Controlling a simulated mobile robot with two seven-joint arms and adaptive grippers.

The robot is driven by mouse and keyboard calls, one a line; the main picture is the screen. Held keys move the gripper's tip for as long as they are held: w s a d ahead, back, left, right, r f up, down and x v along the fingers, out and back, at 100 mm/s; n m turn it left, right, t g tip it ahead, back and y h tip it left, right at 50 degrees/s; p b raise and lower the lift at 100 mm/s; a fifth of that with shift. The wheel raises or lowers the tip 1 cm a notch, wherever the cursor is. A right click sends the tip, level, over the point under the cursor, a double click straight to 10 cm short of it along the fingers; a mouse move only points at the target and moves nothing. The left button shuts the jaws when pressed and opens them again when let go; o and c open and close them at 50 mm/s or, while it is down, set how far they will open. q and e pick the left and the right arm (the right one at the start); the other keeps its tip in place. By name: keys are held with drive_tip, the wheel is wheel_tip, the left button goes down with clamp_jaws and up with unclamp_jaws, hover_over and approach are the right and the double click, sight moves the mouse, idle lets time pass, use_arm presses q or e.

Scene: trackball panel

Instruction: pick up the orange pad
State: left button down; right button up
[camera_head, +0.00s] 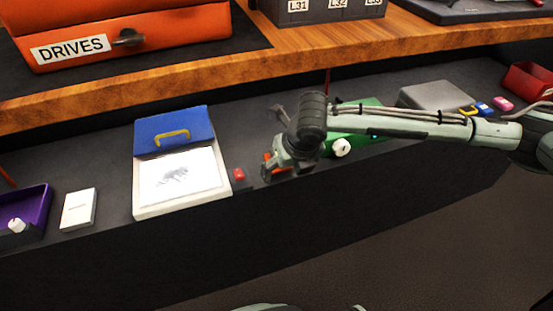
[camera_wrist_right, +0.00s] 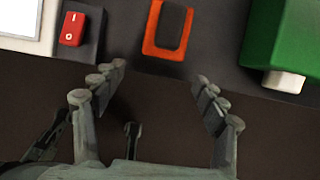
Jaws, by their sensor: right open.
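The orange pad (camera_wrist_right: 163,53) shows in the right wrist view at the top centre, as a U-shaped orange outline around a dark middle, on the dark panel. In the head view only bits of orange (camera_head: 268,157) show, mostly hidden by my right gripper (camera_head: 273,173). In the right wrist view the right gripper (camera_wrist_right: 161,73) is open, its fingers wide apart with nothing between them. The fingertips are below the pad in the picture, towards the panel's front edge. My left gripper is not in view.
A red rocker switch (camera_wrist_right: 73,28) is left of the pad. A green box (camera_wrist_right: 285,35) with a white knob (camera_head: 341,147) is to the right. Further left stands a blue and white unit (camera_head: 177,203) with a yellow handle. A wooden shelf (camera_head: 300,62) runs behind.

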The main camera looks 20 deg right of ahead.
drive_tip(key=shift+w, duration=0.65)
drive_tip(key=w, duration=0.5)
drive_tip(key=shift+a, duration=0.15)
drive_tip(key=shift+f+b, duration=0.3)
drive_tip(key=shift+f, duration=0.15)
drive_tip(key=shift+w+f, duration=0.1)
drive_tip(key=shift+w, duration=0.05)
drive_tip(key=c, duration=1.2)
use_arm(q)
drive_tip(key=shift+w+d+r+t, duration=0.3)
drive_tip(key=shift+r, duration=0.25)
use_arm(e)
drive_tip(key=shift+c, duration=0.2)
